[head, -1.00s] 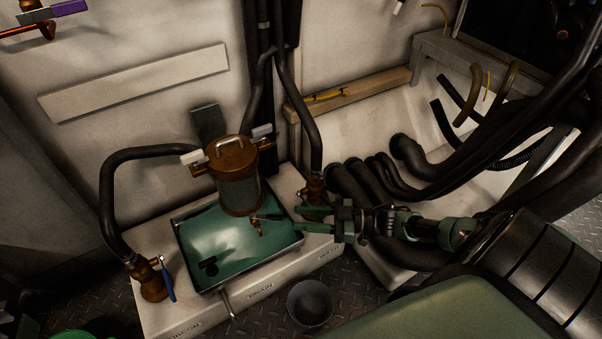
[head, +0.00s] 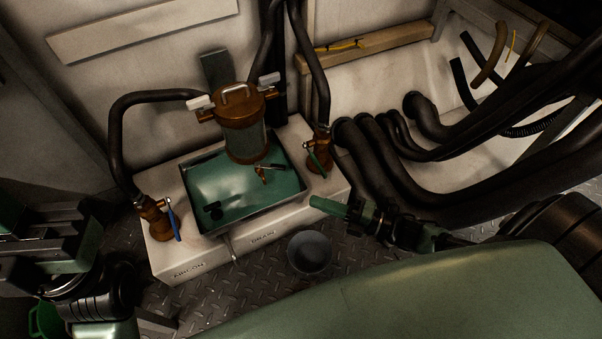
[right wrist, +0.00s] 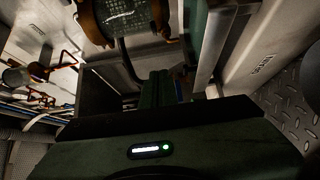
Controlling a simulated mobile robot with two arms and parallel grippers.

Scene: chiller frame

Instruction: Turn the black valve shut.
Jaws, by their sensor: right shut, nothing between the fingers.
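The black valve is a small brass tap with a black lever (head: 274,167) under the brass strainer (head: 243,140), above the green tray (head: 212,222). The lever points sideways to the right. My right gripper (head: 318,203) is shut and empty, right of the tray's near corner and apart from the lever. In the right wrist view its fingers (right wrist: 158,90) are together, with the strainer (right wrist: 125,20) above; I cannot make out the lever there. Dark parts of my left arm show at the lower left of the head view; its jaws are unclear.
A blue-handled valve (head: 171,222) stands left of the tray and a green-handled valve (head: 318,157) right of it. A grey bucket (head: 310,252) stands on the floor in front. Thick black hoses (head: 385,175) fill the right side.

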